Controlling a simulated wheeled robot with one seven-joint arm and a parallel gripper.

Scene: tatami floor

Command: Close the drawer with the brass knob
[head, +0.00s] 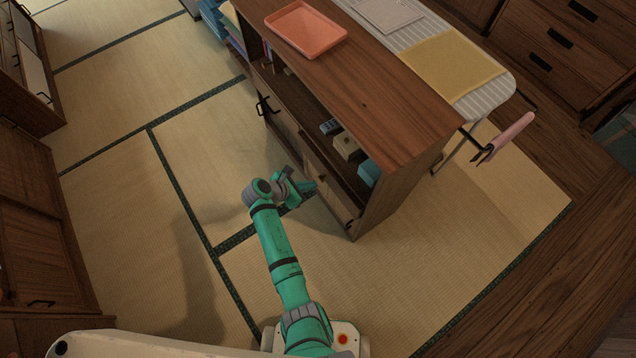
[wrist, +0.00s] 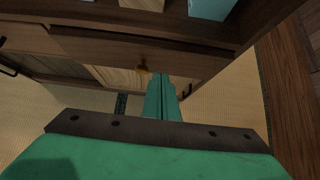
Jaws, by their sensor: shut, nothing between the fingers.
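The brass knob (wrist: 143,69) shows in the wrist view, small and yellowish, on a dark wooden drawer front (wrist: 95,46). The drawer sits under the open shelf of a low wooden cabinet (head: 393,95). Its front seems to stand a little out from the cabinet; how far is hard to tell. My gripper (wrist: 162,80) is shut and empty, its green fingers pointing at the drawer front just right of the knob. Whether the fingertips touch the front I cannot tell. In the head view my gripper (head: 306,187) is beside the cabinet's front, and the knob cannot be made out.
A red tray (head: 306,30) lies on the cabinet top. Small boxes (head: 347,146) and a blue item (head: 369,172) stand on the shelf. An ironing board (head: 485,92) is behind the cabinet. Tatami floor (head: 130,190) is clear to the left; another cabinet (head: 40,235) lines the left edge.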

